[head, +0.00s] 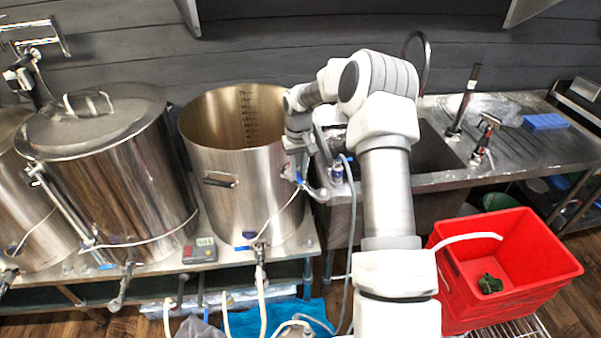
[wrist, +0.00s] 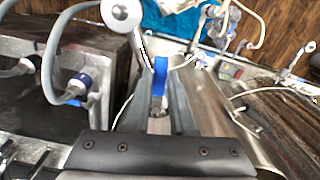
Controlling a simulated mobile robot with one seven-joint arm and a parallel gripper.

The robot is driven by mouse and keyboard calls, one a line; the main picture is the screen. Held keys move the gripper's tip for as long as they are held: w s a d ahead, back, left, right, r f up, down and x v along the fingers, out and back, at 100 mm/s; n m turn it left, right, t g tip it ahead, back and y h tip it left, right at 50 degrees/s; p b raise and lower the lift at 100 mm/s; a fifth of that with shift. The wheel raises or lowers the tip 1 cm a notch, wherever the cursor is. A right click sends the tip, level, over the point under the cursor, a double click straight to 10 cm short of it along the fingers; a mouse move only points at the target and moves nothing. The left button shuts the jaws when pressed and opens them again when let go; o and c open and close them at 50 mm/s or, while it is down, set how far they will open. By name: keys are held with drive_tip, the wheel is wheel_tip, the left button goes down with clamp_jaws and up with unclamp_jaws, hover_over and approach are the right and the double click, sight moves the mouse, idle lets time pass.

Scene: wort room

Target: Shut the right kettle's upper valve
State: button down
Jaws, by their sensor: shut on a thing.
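The right kettle (head: 245,190) is a tall, open steel pot on the metal stand. Its upper valve has a blue lever handle (head: 299,179) on the kettle's right side, beside a metal pipe elbow (head: 318,190). In the wrist view the blue handle (wrist: 159,76) stands between the two fingers of my gripper (wrist: 158,100). My gripper (head: 298,165) is shut on this handle at the kettle's upper right wall. The valve body is mostly hidden, so I cannot tell how far it is turned.
A lidded kettle (head: 120,170) stands to the left. A lower valve (head: 258,248) with hoses is at the right kettle's front. A steel sink counter (head: 500,125) and a grey hose (head: 350,235) lie to the right. A red bin (head: 550,270) stands at the lower right.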

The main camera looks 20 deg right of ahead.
drive_tip(key=w+a+m+b, duration=0.3)
drive_tip(key=a+m, duration=0.3)
drive_tip(key=m, duration=0.8)
drive_tip(key=shift+w+a, duration=0.15)
drive_tip(key=shift+w, duration=0.75)
drive_tip(key=shift+r, duration=0.1)
drive_tip(key=c, duration=0.8)
unclamp_jaws()
drive_tip(key=shift+o, duration=0.2)
wheel_tip(320, 180, up, 17)
drive_tip(key=shift+r, duration=0.2)
